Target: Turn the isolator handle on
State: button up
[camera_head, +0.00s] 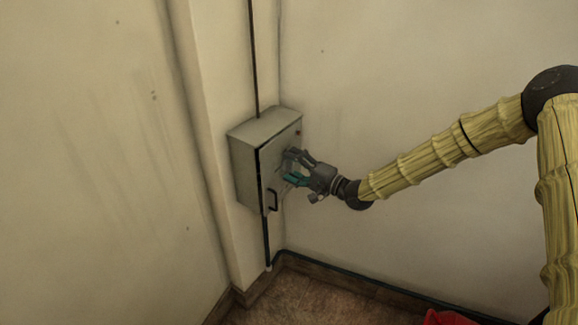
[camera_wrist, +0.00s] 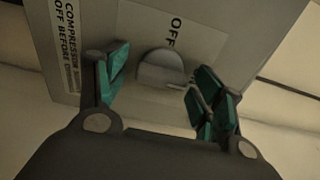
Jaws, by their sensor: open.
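A grey isolator box (camera_head: 243,176) is mounted on the wall in the corner. In the wrist view a rounded grey isolator handle (camera_wrist: 160,70) sits on a light label plate (camera_wrist: 200,45) marked "OFF", with a small pointer or lever at its lower right. My gripper (camera_head: 293,168) is at the box's front face. In the wrist view my gripper (camera_wrist: 155,90) is open, with teal fingertips on either side of the handle. The left finger is apart from it; the right fingers are close to the lever, and I cannot tell whether they touch.
A black pull handle (camera_head: 272,200) is low on the box front. A dark conduit (camera_head: 254,60) runs above the box and another below it. A second label (camera_wrist: 66,45) mentions a compressor. A red object (camera_head: 448,318) is on the floor. The wall right of the box is clear.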

jog(key=shift+d, duration=0.1)
jog(key=v, duration=1.2)
jog(key=s+a+f+n+g+h+p, duration=0.15)
jog(key=s+f+g+h, duration=0.4)
jog(key=s+f, duration=1.35)
jog(key=s+d+f+n+g+h+p, duration=0.1)
jog(key=s+d+f+h, duration=0.2)
jog(key=s, duration=0.5)
jog(key=s+d+f+n+g+h, duration=0.2)
jog(key=s+d, duration=0.3)
jog(key=s, duration=0.4)
jog(key=s+d+f+n+g+h+p, duration=0.1)
jog(key=s+d+f+h, duration=0.3)
jog(key=s, duration=0.5)
jog(key=shift+d+n+g+p, duration=0.35)
jog(key=shift+d+n+g, duration=0.2)
jog(key=shift+n, duration=0.2)
jog(key=shift+f, duration=0.15)
